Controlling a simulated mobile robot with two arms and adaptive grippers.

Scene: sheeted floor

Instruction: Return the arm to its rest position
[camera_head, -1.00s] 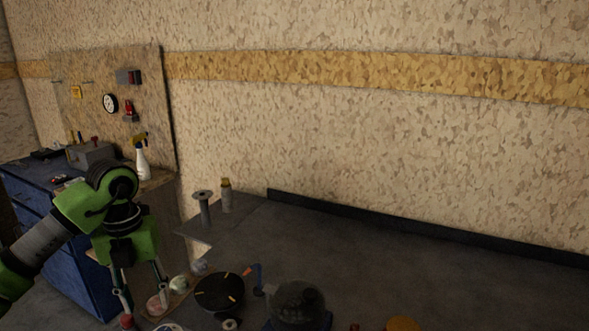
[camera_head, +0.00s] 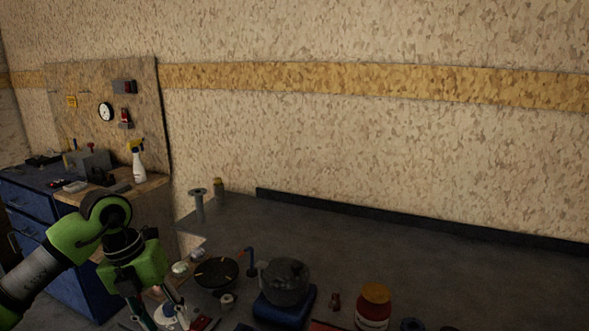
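My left arm comes in from the left, green and grey. My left gripper (camera_head: 160,311) points down at the lower left, over the near left part of the dark worktop (camera_head: 420,260). Its two fingers are spread apart, with small items showing behind and between them. I see nothing clearly held. My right gripper is outside the view.
A grey spool stand (camera_head: 198,205) stands farther back. A blue cabinet (camera_head: 72,262) with a spray bottle (camera_head: 137,162) is at left.

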